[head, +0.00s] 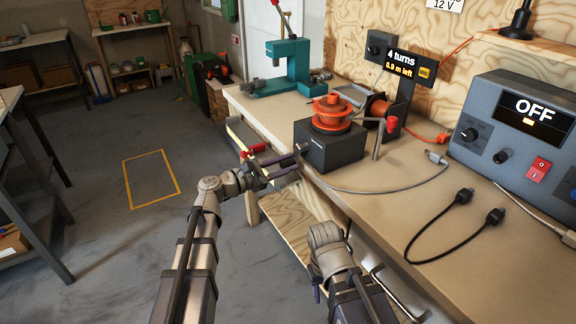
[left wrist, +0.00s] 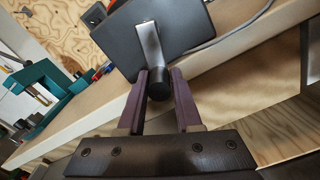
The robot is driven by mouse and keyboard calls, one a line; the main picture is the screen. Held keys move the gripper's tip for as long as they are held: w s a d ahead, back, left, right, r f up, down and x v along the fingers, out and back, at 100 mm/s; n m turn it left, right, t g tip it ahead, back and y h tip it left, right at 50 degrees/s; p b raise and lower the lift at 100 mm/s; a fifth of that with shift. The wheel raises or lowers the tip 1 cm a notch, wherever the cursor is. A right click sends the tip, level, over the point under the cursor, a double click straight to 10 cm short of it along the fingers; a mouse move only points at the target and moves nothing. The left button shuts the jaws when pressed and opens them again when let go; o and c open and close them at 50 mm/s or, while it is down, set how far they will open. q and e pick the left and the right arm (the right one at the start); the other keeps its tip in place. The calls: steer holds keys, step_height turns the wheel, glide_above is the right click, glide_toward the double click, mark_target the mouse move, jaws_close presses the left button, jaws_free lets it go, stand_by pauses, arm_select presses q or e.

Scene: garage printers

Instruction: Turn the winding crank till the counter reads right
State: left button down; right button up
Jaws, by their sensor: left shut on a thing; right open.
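The winder is a dark box (head: 331,148) at the bench's front edge, with an orange spool (head: 332,113) on top. Its grey crank arm (left wrist: 150,44) ends in a black knob (left wrist: 159,89) in the left wrist view. My left gripper (head: 291,167) is shut on this knob, one finger on each side. The counter (head: 402,67) behind the winder reads "4 turns" and "0.0 m left", with a small yellow label. My right gripper (head: 318,291) is low in front of the bench, open and mostly hidden by its own wrist.
A red-knobbed lever (head: 391,124) stands right of the winder. A grey power supply (head: 515,137) reads "OFF". A black cable (head: 428,236) and a grey lead lie on the bench. A teal press (head: 291,62) stands further back. The floor at left is open.

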arm_select(q)
steer(key=shift+m, duration=0.3)
steer(key=c, duration=0.7)
jaws_free()
steer(key=shift+o, duration=0.2)
steer(key=shift+a, duration=0.1)
steer(key=v, duration=0.7)
steer(key=shift+s+a, duration=0.25)
